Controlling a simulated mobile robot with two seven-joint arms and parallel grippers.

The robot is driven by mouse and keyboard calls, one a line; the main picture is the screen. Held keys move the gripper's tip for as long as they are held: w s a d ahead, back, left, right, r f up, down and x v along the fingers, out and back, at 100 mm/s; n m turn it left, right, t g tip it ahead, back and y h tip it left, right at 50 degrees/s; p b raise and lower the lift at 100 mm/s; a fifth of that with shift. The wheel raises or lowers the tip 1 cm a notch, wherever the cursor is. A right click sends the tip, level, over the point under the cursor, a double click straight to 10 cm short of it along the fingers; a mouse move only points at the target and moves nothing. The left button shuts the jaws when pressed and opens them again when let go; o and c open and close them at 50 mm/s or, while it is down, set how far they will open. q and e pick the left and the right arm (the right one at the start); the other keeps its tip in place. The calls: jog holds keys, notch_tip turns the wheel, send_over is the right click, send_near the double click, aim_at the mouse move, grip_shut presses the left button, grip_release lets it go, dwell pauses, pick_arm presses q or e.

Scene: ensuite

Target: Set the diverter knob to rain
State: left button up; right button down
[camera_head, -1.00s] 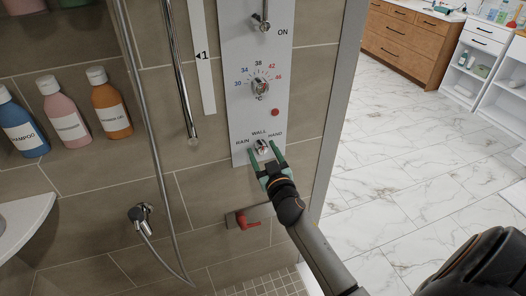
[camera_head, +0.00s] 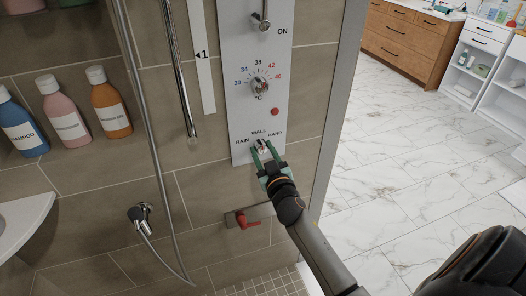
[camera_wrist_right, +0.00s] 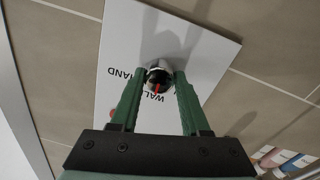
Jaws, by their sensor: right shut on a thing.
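The diverter knob (camera_head: 262,147) sits near the bottom of the white shower panel (camera_head: 243,115), below the labels RAIN at left, WALL at top and HAND at right. Its red pointer mark faces roughly toward WALL. My right gripper (camera_head: 263,149) has its green fingers on either side of the knob, shut on it. In the right wrist view the knob (camera_wrist_right: 158,75) is between the fingertips (camera_wrist_right: 157,80), with its red mark toward the upside-down WALL label; the RAIN label is hidden there. My left gripper is not in view.
Above the diverter are a temperature knob (camera_head: 260,86) and a lever (camera_head: 261,20) marked ON. A red lever (camera_head: 248,222) is on the wall below. A hose (camera_head: 154,130) hangs to the left, near bottles (camera_head: 111,105) on a shelf. Open floor lies right.

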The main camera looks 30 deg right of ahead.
jog(key=n, duration=0.5)
jog(key=shift+n+b, duration=0.3)
jog(key=shift+b, duration=0.1)
jog(key=n, duration=0.6)
dwell(0.3)
jog(key=shift+c, duration=1.9)
grip_release()
jog(key=b+v, duration=0.2)
jog(key=v, duration=1)
jog(key=shift+s+d+f, duration=0.15)
jog(key=shift+s+f, duration=0.05)
jog(key=shift+s, duration=0.1)
